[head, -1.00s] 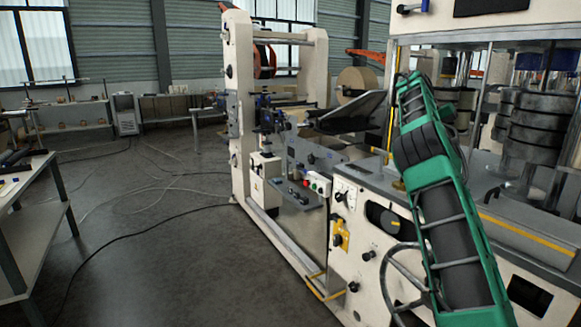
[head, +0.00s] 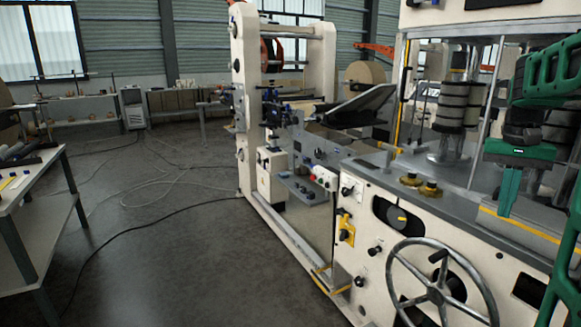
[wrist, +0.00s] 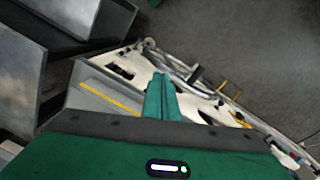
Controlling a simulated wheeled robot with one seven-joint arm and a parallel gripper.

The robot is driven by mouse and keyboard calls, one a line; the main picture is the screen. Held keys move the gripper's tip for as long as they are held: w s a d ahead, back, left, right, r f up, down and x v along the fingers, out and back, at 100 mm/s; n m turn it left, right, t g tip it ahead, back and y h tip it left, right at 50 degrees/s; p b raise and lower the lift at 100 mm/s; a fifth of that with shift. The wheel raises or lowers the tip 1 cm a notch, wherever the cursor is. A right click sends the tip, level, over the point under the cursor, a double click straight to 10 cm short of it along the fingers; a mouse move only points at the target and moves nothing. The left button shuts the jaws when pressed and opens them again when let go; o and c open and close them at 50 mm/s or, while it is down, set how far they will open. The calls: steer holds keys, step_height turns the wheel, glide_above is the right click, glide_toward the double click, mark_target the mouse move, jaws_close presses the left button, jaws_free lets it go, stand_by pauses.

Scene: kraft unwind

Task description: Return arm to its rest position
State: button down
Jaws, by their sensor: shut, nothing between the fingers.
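My gripper (head: 506,200) hangs at the right of the head view, with its green fingers together, pointing down and empty. My green and black arm is folded at the right edge. In the wrist view the closed fingers (wrist: 160,95) point away from the green palm, over the machine's cream front panel and the floor. In the head view the gripper appears in front of the machine's grey deck; whether it touches anything is not clear, but no contact shows.
The cream machine (head: 352,280) fills the right side, with a large handwheel (head: 440,290) on its front. Grey rollers (head: 460,110) stand behind its glass. A work table (head: 28,180) is at the left. The floor (head: 160,230) between is clear except for cables.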

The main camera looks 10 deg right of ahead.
steer(key=s+a+f+n, duration=0.1)
steer(key=s+a+f, duration=0.5)
steer(key=s+a, duration=0.2)
steer(key=s+a+f+n, duration=0.2)
steer(key=s+a+f, duration=0.5)
steer(key=s, duration=0.5)
steer(key=shift+s+a+t, duration=0.25)
steer(key=shift+a+t, duration=0.15)
steer(key=shift+a, duration=0.5)
steer(key=shift+w+f, duration=0.25)
steer(key=shift+w, duration=0.35)
